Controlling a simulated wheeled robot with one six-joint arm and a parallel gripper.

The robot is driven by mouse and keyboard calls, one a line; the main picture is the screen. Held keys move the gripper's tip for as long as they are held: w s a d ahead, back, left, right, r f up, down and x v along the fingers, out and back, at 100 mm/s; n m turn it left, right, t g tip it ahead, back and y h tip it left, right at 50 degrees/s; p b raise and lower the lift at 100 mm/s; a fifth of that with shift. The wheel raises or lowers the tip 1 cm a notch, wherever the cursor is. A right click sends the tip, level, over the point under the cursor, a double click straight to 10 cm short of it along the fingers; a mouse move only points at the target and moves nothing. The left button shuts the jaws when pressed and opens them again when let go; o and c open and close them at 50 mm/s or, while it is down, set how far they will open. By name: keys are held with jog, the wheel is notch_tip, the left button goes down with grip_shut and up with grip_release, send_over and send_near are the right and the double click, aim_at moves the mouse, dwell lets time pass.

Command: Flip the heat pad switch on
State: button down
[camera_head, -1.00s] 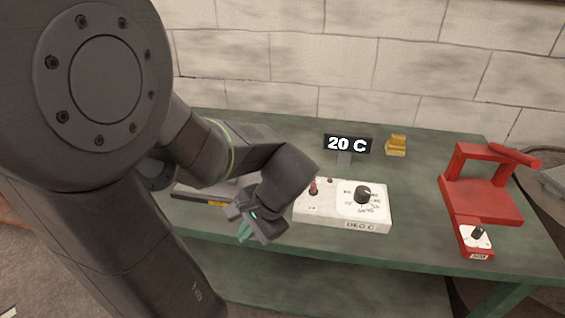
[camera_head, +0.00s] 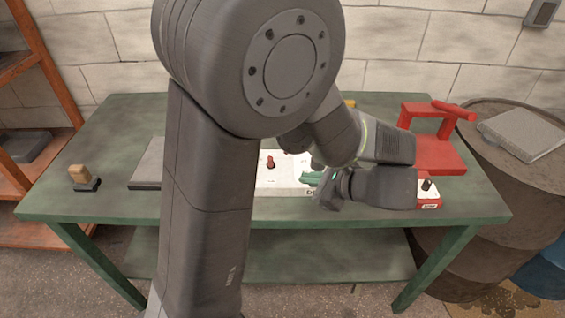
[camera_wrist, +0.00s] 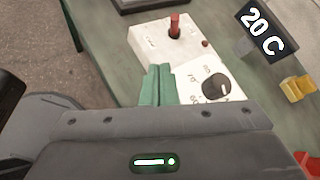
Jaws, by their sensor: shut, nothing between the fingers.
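The white control box (camera_head: 275,185) lies on the green bench, partly hidden by my arm in the head view. Its red toggle switch (camera_head: 270,161) stands up from the left part, and it also shows in the wrist view (camera_wrist: 174,27); I cannot tell which setting it is in. A black dial (camera_wrist: 215,87) is on the same box. My gripper (camera_head: 308,178) has its green fingers closed and empty, over the right part of the box. In the wrist view the fingertips (camera_wrist: 159,72) are beside the dial, apart from the switch. A grey flat plate (camera_head: 147,165) lies left of my arm.
A display reading 20 C (camera_wrist: 261,29) and a yellow block (camera_wrist: 298,88) stand behind the box. A red frame (camera_head: 436,155) stands on the right of the bench. A small block on a dark base (camera_head: 84,178) is at the left. The bench's front left is clear.

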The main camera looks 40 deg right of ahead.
jog(key=shift+s+d+r+m+t+h, duration=0.15)
jog(key=shift+s+d+m+t+h, duration=0.2)
jog(key=shift+s+d+m, duration=0.55)
jog(key=shift+s, duration=0.25)
jog(key=shift+n, duration=0.3)
jog(key=p+x, duration=0.1)
jog(key=x, duration=0.8)
jog(key=shift+w, duration=0.15)
jog(key=shift+w+a+r+p, duration=0.1)
jog(key=shift+w+a+p, duration=0.1)
jog(key=shift+w, duration=0.5)
jog(key=shift+w+a+p, duration=0.1)
jog(key=shift+w+p, duration=0.15)
jog(key=shift+w, duration=0.5)
jog(key=shift+w+a+r+p, duration=0.1)
jog(key=shift+w+a+p, duration=0.1)
jog(key=shift+w, duration=0.5)
jog(key=shift+w+d+r+g+p, duration=0.35)
jog(key=shift+g+p, duration=0.3)
jog(key=shift+p, duration=0.55)
jog(key=shift+w+d+r+p, duration=0.1)
jog(key=shift+d+r+p, duration=0.1)
jog(key=shift+p, duration=0.1)
jog(key=shift+w+d+r, duration=0.3)
jog(key=shift+w+d, duration=0.45)
jog(key=shift+w, duration=0.1)
jog(key=shift+r, duration=0.1)
